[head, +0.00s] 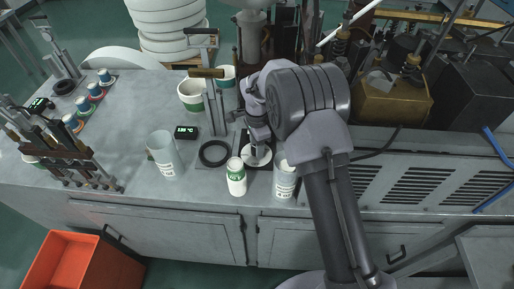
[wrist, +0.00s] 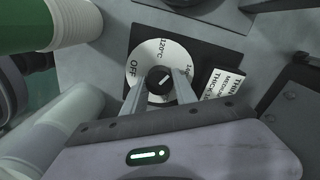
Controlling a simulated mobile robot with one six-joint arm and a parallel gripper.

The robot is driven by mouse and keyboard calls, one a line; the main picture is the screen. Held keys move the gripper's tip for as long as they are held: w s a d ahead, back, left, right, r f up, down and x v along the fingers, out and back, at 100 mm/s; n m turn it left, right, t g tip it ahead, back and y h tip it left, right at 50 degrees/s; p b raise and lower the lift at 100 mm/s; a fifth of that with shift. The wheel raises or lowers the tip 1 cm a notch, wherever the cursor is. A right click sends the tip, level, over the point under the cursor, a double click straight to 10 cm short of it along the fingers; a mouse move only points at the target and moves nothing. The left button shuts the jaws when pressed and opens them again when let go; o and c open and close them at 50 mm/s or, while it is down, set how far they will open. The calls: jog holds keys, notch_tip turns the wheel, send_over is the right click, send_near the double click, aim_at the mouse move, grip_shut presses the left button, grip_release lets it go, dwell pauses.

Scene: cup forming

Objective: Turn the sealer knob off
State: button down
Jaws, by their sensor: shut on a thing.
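The sealer knob (wrist: 158,84) is a small black knob with a white pointer line, at the middle of a white dial (wrist: 142,57) marked OFF and 120°C. In the wrist view the pointer does not line up with the OFF mark, which is at the dial's left. My gripper (wrist: 157,90) is shut on the knob, one finger on each side. In the head view my gripper (head: 256,148) comes down over the dial (head: 258,158), and hides the knob.
Another beaker (head: 165,155) stands farther left. An orange crate (head: 85,265) is below.

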jog(key=n, duration=0.5)
jog(key=shift+w+n, duration=0.1)
jog(key=shift+n, duration=0.2)
jog(key=n, duration=0.6)
jog(key=shift+a+r+p, duration=0.1)
jog(key=shift+p, duration=0.25)
jog(key=n+p, duration=0.1)
jog(key=n, duration=0.5)
jog(key=shift+n, duration=0.3)
jog(key=n+p, duration=0.1)
jog(key=n, duration=0.4)
jog(key=shift+a, duration=0.1)
jog(key=shift+n, duration=0.4)
jog(key=c, duration=1)
grip_release()
jog(key=shift+o, duration=0.2)
